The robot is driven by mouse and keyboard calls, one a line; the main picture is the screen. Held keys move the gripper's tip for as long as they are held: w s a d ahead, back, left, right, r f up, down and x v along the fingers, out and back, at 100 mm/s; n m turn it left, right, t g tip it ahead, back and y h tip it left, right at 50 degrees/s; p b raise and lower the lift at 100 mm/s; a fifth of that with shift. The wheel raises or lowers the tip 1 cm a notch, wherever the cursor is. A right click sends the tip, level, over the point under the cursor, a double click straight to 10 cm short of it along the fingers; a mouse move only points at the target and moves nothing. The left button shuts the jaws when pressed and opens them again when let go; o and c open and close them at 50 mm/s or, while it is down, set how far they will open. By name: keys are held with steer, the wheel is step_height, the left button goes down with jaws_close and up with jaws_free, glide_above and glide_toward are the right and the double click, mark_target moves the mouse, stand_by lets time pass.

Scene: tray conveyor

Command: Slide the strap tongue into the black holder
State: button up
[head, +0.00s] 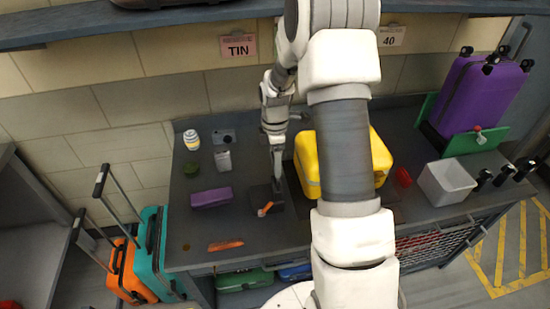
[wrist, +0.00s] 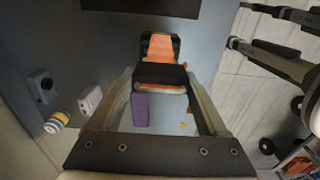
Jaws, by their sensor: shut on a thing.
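The orange strap tongue (head: 265,209) has a pale end and shows low at my gripper (head: 276,182), over the grey worktop. My gripper is shut on it; in the wrist view the fingers (wrist: 160,76) close in from both sides around the orange piece (wrist: 160,47). The black holder (head: 258,195) appears as a dark block right beside the tongue. Black parts flank the orange piece in the wrist view, and a dark bar crosses it. I cannot tell whether the tongue is inside the holder or only against it.
A purple block (head: 211,197) lies left of my gripper. A yellow case (head: 305,165) stands close on the right, partly behind my arm. An orange tag (head: 225,245) lies near the front edge.

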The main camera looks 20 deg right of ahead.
steer(key=shift+f+b, duration=0.6)
steer(key=shift+f, duration=0.65)
steer(key=shift+f+b, duration=1.95)
steer(key=shift+f, duration=0.6)
stand_by(0.4)
steer(key=o, duration=1.3)
step_height(320, 180, up, 17)
steer(key=shift+f, duration=0.2)
steer(key=shift+r, duration=0.45)
